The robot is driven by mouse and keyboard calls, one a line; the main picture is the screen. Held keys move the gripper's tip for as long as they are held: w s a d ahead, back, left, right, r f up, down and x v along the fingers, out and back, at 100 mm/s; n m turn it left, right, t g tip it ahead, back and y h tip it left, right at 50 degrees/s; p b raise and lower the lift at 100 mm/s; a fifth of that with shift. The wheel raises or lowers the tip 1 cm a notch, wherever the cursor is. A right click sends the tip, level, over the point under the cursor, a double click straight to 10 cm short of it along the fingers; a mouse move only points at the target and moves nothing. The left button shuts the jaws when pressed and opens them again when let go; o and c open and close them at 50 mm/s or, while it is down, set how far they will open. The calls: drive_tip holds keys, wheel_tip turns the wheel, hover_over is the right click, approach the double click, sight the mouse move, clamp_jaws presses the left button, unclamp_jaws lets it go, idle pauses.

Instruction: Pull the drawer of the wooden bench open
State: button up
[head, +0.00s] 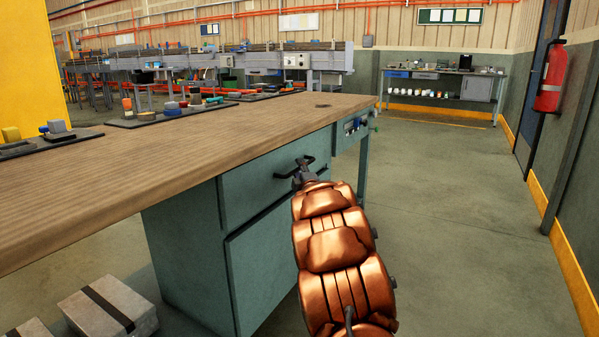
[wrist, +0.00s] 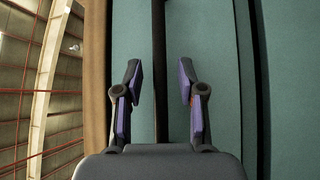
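The wooden bench (head: 190,140) has a wood top and a teal cabinet under it. Its drawer (head: 248,175) is the upper teal front, and it sits flush with the cabinet, shut. In the wrist view the drawer front (wrist: 220,60) fills the middle, and a dark bar handle (wrist: 160,60) runs upright across it. My gripper (head: 303,165) is at the drawer front in the head view. In the wrist view my gripper (wrist: 160,85) is open. Its purple-padded fingers stand on either side of the handle with gaps, and neither appears to touch it.
A teal door (head: 265,260) lies below the drawer. Trays with small parts (head: 170,113) sit on the bench top. Grey boxes (head: 110,308) lie on the floor at the lower left. The floor (head: 460,220) to the right is clear up to the wall with a fire extinguisher (head: 551,78).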

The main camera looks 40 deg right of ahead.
drive_tip(key=shift+w+d, duration=0.3)
drive_tip(key=shift+w, duration=0.2)
clamp_jaws()
idle(0.6)
